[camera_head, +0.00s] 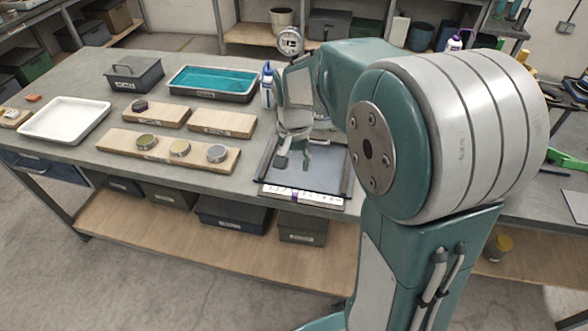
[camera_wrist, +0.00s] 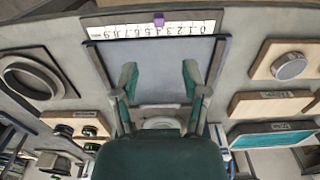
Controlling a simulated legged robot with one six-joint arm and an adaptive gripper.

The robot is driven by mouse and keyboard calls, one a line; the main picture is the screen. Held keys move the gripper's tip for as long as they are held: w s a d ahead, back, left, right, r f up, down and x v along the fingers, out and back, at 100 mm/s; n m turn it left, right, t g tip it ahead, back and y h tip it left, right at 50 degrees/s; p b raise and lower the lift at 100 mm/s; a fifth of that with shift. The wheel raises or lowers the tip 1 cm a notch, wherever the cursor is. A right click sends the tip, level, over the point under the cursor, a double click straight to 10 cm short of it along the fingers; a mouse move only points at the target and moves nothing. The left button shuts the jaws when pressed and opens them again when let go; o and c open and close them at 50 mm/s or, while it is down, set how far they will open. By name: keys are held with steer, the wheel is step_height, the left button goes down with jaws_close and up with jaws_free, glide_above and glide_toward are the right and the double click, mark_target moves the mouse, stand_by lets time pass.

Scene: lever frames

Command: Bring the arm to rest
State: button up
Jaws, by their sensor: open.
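My gripper (camera_head: 294,160) hangs over the workbench in the head view, above a dark framed panel (camera_head: 325,167). In the wrist view my gripper (camera_wrist: 160,78) is open, its two teal fingertips apart with nothing between them. The panel (camera_wrist: 160,55) lies beyond the fingertips in that view. A white number scale (camera_head: 320,198) with a purple marker runs along its front edge; the scale (camera_wrist: 135,30) and purple marker (camera_wrist: 159,19) also show in the wrist view. My bent arm hides part of the bench at the right.
Wooden boards (camera_head: 122,143) with round metal pieces lie left of the panel.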

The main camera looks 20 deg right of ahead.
stand_by(0.4)
steer(key=s+a+r+n+t, duration=0.1)
steer(key=s+r+n+t, duration=0.1)
steer(key=s+r, duration=0.3)
steer(key=s+a+r+n+t, duration=0.2)
steer(key=s+r+n+t, duration=0.1)
steer(key=s, duration=1)
steer(key=shift+a+r+n+t, duration=0.25)
steer(key=shift+r+n+t, duration=0.05)
steer(key=shift+r+n, duration=0.6)
steer(key=shift+w, duration=0.1)
stand_by(1.2)
